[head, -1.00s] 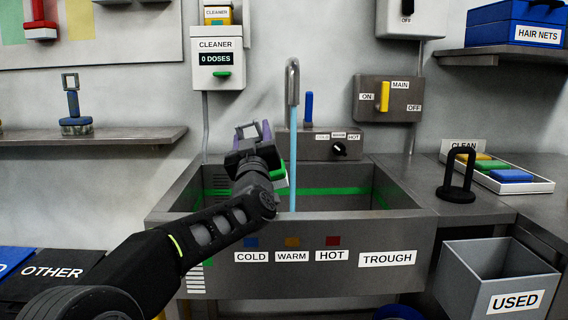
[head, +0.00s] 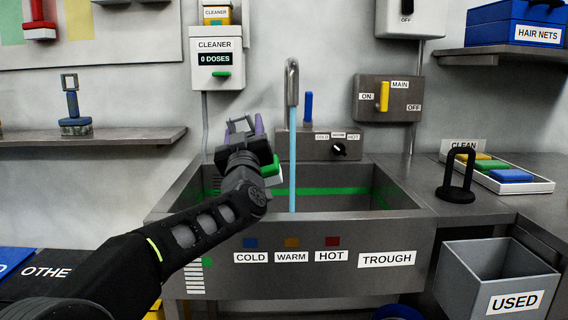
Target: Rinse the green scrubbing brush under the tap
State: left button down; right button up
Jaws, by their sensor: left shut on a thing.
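The green scrubbing brush (head: 270,168) shows only in part, as a green piece behind my left gripper's wrist. My left gripper (head: 241,132) is shut on it, over the left part of the trough (head: 424,240). The tap (head: 292,85) runs a light blue stream of water (head: 292,160) down into the trough. The brush is just left of the stream; I cannot tell whether water touches it. The rest of the brush is hidden by my gripper. My right gripper is not in view.
A blue lever (head: 308,107) and dark knob (head: 339,149) sit behind the trough. The yellow main handle (head: 384,96) is on the wall. At right are a black stand (head: 458,190), a tray of clean cloths (head: 540,188) and the USED bin (head: 462,280). The trough's right half is free.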

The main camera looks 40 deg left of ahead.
pick_arm(q)
jog(key=shift+s+r+p, duration=0.3)
jog(key=shift+s+r, duration=0.4)
jog(key=shift+s, duration=0.35)
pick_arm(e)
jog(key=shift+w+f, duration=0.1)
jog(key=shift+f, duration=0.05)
